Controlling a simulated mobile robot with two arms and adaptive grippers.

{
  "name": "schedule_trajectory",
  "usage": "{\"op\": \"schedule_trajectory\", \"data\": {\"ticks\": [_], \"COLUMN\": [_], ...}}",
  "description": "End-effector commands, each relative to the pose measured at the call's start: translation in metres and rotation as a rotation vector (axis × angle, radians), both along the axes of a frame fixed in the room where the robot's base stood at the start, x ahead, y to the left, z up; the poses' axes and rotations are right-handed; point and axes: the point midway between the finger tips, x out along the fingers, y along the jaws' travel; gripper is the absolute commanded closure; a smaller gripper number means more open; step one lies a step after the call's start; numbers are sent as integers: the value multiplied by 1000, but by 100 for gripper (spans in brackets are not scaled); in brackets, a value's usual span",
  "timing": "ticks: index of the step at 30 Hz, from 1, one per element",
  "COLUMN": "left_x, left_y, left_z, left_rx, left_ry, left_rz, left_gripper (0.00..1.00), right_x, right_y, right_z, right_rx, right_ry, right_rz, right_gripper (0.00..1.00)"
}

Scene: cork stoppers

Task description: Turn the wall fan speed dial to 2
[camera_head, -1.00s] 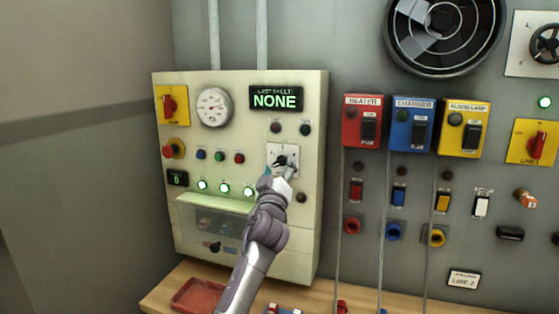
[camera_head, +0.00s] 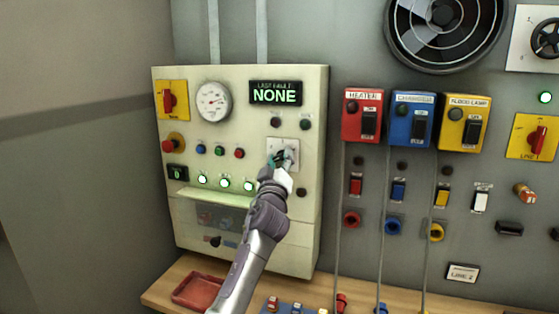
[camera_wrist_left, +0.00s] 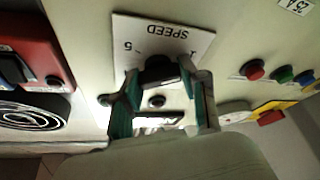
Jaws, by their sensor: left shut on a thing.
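The speed dial is a black knob (camera_wrist_left: 158,70) on a white plate (camera_wrist_left: 165,38) marked SPEED, upside down in the left wrist view. That plate also shows on the cream panel in the head view (camera_head: 275,145). My left gripper (camera_head: 284,159) is at the plate. In the left wrist view its teal-lined fingers (camera_wrist_left: 160,84) are shut on the knob, one on each side. The knob's pointer and current setting are hidden. The wall fan (camera_head: 445,14) is at the upper right of the head view. My right gripper is not in view.
The cream panel (camera_head: 240,85) also carries a gauge (camera_head: 213,101), a "NONE" display (camera_head: 276,94), several buttons and green lamps close to my gripper. Red, blue and yellow switch boxes (camera_head: 411,122) are to the right. A red tray (camera_head: 198,291) rests on the wooden bench below.

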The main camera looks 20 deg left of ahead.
Motion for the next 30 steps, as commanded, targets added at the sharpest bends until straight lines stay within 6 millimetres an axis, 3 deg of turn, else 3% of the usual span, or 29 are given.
{"op": "schedule_trajectory", "data": {"ticks": [14,30], "left_x": [0,0], "left_y": [2,4], "left_z": [-1,2], "left_rx": [247,748], "left_ry": [-8,-23], "left_rz": [1,1], "left_gripper": [91,91], "right_x": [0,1], "right_y": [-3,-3], "right_z": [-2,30], "right_rx": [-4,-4], "right_ry": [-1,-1], "right_rz": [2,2], "right_gripper": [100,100]}}
